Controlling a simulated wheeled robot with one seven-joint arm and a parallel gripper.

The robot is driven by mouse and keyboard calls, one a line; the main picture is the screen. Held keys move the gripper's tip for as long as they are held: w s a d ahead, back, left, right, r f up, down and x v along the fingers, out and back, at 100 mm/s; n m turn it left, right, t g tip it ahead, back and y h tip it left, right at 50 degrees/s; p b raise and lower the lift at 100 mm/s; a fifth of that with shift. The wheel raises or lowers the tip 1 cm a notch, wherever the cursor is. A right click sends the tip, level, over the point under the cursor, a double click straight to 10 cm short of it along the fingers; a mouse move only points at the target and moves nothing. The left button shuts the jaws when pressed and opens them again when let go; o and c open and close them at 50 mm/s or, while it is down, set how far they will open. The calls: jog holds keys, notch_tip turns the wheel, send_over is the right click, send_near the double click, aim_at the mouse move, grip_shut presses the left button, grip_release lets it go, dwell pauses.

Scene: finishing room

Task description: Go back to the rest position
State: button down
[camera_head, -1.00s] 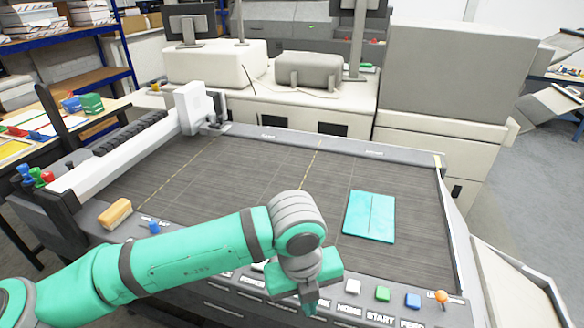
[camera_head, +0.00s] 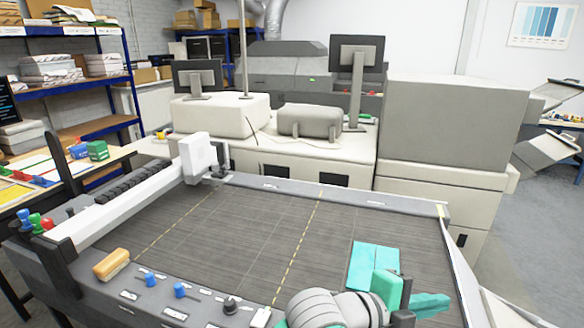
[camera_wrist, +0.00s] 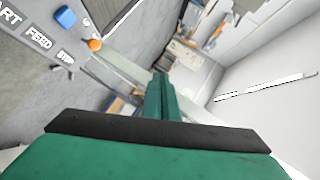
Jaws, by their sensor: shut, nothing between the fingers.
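My gripper (camera_head: 440,302) shows at the bottom right of the head view, over the front right part of the machine's bed. Its teal fingers point to the right. In the wrist view the fingers (camera_wrist: 162,88) are together, with nothing between them. My wrist partly hides the front edge of the machine.
A white gantry beam (camera_head: 135,208) spans the left of the bed. A tan block (camera_head: 111,265) and several knobs sit on the front panel. Large grey cabinets (camera_head: 445,120) stand behind. A blue shelf (camera_head: 130,85) is at the left. Grey floor shows at the right.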

jog(key=w+a+r+n+t+h, duration=0.2)
jog(key=w+a+n+t, duration=0.2)
jog(key=n+t, duration=0.75)
jog(key=s+a+f+n+t+y, duration=0.1)
jog(key=a+f+n+y, duration=0.2)
jog(key=f+n, duration=0.2)
jog(key=s+a+f+n+t+y, duration=0.1)
jog(key=a+f+n+y, duration=0.2)
jog(key=f+n+y, duration=0.1)
jog(key=s+a+f+n+t+y, duration=0.1)
jog(key=a+f+n+y, duration=0.2)
jog(key=f+n, duration=0.3)
jog(key=shift+s+a+f+y, duration=0.2)
jog(key=shift+s+f+y, duration=0.2)
jog(key=shift+f, duration=0.2)
jog(key=s+a+f+n+g+y, duration=0.25)
jog(key=s+a+f+y, duration=0.35)
jog(key=s+f, duration=0.65)
jog(key=s+a+f, duration=0.1)
jog(key=s+a, duration=0.1)
jog(key=s, duration=0.3)
jog(key=s+a+f, duration=0.1)
jog(key=s+a, duration=0.1)
jog(key=s, duration=0.3)
jog(key=s+a+f+m+g, duration=0.1)
jog(key=s+a, duration=0.1)
jog(key=s, duration=0.4)
jog(key=shift+a+h, duration=0.4)
